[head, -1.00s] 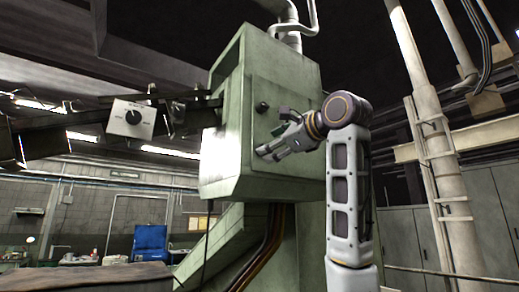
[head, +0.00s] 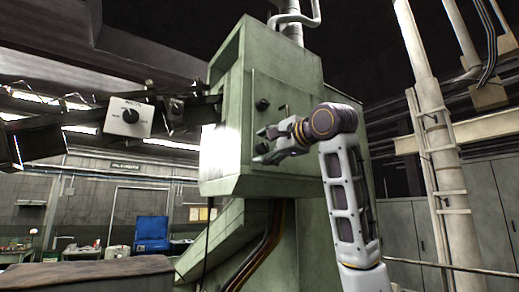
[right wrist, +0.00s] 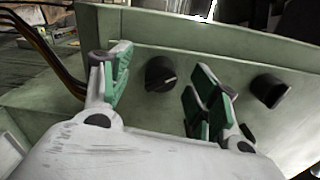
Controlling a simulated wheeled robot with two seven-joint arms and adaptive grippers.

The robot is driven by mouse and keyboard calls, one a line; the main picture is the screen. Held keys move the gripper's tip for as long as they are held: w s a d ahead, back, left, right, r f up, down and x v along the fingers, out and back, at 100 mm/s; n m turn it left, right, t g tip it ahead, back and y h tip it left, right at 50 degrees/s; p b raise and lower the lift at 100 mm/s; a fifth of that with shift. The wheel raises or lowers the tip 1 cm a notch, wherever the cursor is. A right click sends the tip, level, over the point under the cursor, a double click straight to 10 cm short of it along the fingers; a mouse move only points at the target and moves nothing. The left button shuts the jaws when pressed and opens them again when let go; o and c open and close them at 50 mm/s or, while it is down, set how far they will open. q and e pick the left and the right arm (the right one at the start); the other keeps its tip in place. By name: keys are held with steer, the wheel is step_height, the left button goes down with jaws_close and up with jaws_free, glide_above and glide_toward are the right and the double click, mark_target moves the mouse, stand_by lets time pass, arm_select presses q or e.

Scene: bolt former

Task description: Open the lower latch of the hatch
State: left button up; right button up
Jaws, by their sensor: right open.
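The hatch (head: 285,91) is a flat green panel on the side of a green box. It carries two dark round latches. The upper latch (head: 262,104) is clear of my gripper and is also at the right of the right wrist view (right wrist: 270,91). The lower latch (head: 262,147) lies between the fingertips of my right gripper (head: 261,146). In the right wrist view, the open gripper (right wrist: 158,84) has green pads on either side of the lower latch (right wrist: 160,74), with visible gaps and no clear contact. My left gripper is not in view.
The green box (head: 220,150) stands on a sloping green column with dark cables (head: 262,245) below it. A white control box with a knob (head: 128,117) hangs at left. A pale post with a ladder (head: 437,150) stands at right.

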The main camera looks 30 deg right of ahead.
steer(key=shift+n, duration=0.8)
jaws_close()
steer(key=m, duration=0.2)
steer(key=shift+m+b, duration=0.4)
steer(key=shift+m, duration=0.5)
